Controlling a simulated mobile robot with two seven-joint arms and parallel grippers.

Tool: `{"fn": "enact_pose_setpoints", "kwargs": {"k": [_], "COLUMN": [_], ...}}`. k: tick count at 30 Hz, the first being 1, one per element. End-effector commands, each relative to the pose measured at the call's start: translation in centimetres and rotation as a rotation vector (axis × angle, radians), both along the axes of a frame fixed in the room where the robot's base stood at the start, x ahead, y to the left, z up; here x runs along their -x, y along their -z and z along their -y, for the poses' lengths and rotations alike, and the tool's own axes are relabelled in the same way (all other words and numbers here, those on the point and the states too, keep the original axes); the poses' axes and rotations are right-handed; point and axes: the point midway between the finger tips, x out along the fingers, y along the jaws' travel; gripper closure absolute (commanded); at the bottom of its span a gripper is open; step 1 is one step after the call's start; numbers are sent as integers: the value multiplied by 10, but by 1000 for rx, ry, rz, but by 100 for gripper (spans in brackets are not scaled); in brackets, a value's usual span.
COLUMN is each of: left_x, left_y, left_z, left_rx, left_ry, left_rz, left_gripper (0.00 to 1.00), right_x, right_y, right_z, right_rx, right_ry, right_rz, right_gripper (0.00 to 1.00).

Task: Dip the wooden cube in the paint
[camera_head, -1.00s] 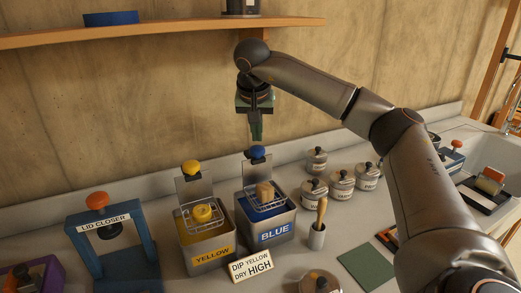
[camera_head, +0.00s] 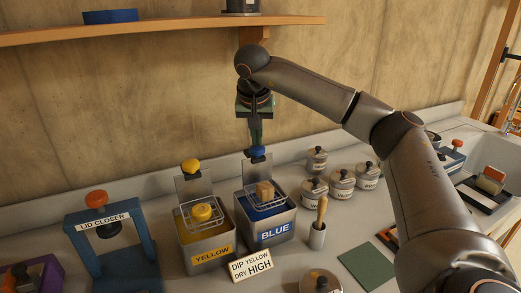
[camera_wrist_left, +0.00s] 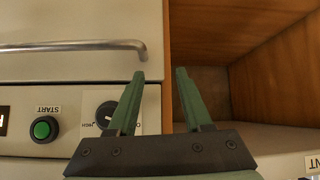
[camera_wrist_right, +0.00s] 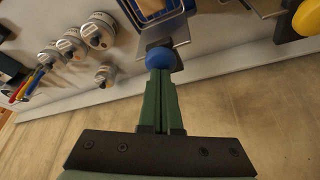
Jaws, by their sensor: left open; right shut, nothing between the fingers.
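The wooden cube (camera_head: 265,190) sits in the wire basket over the blue paint tin (camera_head: 283,231). A lever with a blue knob (camera_head: 257,152) stands behind that tin; the knob also shows in the right wrist view (camera_wrist_right: 160,59). My right gripper (camera_head: 256,145) is shut and empty, pointing down with its tips at or just above the blue knob; I cannot tell whether they touch. The yellow paint tin (camera_head: 216,258) stands to the left, with a yellow piece (camera_head: 202,211) in its basket and a yellow knob (camera_head: 190,166) behind. My left gripper (camera_wrist_left: 160,78) is open and empty.
A sign (camera_head: 251,265) reads "DIP YELLOW DRY HIGH". In the left wrist view are a START button (camera_wrist_left: 44,129), a dial (camera_wrist_left: 107,113) and a handle (camera_wrist_left: 75,47).

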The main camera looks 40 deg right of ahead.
Motion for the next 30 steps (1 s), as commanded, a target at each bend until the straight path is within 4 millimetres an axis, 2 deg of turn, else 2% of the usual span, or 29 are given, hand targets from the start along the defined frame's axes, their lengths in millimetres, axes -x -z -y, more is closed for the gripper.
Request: {"fn": "enact_pose_setpoints", "kwargs": {"k": [30], "left_x": [0], "left_y": [16], "left_z": [0], "left_rx": [0], "left_ry": [0], "left_rz": [0], "left_gripper": [50], "right_x": [1], "right_y": [38], "right_z": [0], "right_rx": [-1], "right_ry": [0], "right_rz": [-4], "right_gripper": [100]}}
